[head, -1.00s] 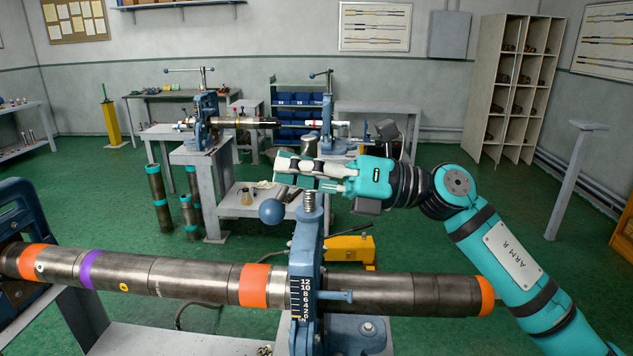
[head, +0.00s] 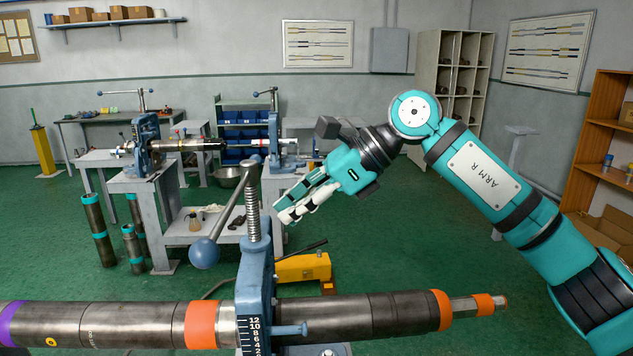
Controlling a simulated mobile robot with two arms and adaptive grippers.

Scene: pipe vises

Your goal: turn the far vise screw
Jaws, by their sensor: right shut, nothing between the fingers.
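A blue pipe vise (head: 257,275) stands in the foreground with its threaded screw (head: 252,205) upright on top. A grey bar handle crosses the screw's upper end at a slant, with a blue ball (head: 205,253) at its lower left end. The vise is around a long steel pipe (head: 345,316) with orange bands. My right gripper (head: 283,212) is shut and empty, just right of the screw in the picture, pointing down and left. I cannot tell the exact depth gap, but no contact shows. My left gripper is out of view.
Two more blue vises, a left one (head: 146,138) and a right one (head: 275,135), hold another pipe on the back benches. A yellow pump (head: 304,268) sits beyond the near pipe. Green floor (head: 430,240) is clear at the right.

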